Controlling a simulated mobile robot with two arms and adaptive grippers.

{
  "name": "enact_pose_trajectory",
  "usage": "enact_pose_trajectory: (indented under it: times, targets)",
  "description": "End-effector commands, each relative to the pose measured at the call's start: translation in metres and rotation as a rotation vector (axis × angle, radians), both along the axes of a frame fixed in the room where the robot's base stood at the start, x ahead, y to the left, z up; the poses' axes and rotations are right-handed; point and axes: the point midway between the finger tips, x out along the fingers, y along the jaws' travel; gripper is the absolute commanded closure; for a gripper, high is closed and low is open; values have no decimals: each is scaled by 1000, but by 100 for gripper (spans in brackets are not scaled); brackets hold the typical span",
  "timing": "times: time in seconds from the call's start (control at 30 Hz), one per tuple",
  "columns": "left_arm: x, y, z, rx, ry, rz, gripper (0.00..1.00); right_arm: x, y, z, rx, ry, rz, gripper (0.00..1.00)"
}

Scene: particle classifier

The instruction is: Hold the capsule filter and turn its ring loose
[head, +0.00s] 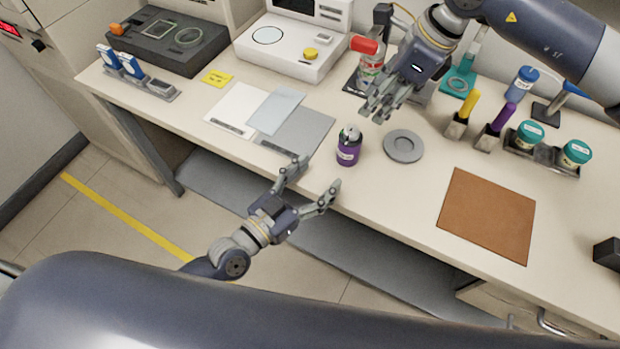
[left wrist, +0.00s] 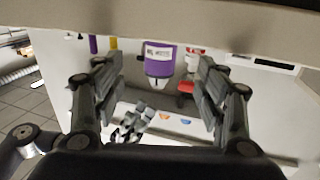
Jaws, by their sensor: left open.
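The capsule filter appears to be the small purple cylinder (head: 348,151) with a white label and a grey-and-dark top. It stands upright near the table's front edge. Its ring is too small to make out clearly. My left gripper (head: 316,173) is open and empty at the table's front edge, its fingers spread toward the filter but apart from it. In the left wrist view the purple filter (left wrist: 160,62) shows upside down between the two fingers, beyond them. My right gripper (head: 375,112) hangs behind and right of the filter; its finger gap is unclear.
A round grey disc (head: 403,147) lies just right of the filter. A red-capped bottle (head: 370,68) stands behind my right gripper. Grey sheets (head: 300,131) lie to the left, a brown mat (head: 487,215) to the right. Teal-lidded jars (head: 529,133) stand further right.

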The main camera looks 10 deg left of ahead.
Motion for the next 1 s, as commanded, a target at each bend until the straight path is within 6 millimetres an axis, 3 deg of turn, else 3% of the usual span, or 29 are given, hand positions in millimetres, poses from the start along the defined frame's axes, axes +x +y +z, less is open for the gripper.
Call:
enact_pose_trajectory:
  times: [0.3, 0.5, 0.97, 1.0]
  targets:
    - [49, -31, 1, -2, -2, 3, 34, 0, 0, 0, 0, 0, 0, 67]
    - [72, -45, 0, -1, -1, 2, 34, 0, 0, 0, 0, 0, 0, 67]
    - [81, -52, 0, 0, 0, 2, 34, 0, 0, 0, 0, 0, 0, 67]
    - [81, -51, 0, 0, 0, 2, 43, 0, 0, 0, 0, 0, 0, 67]
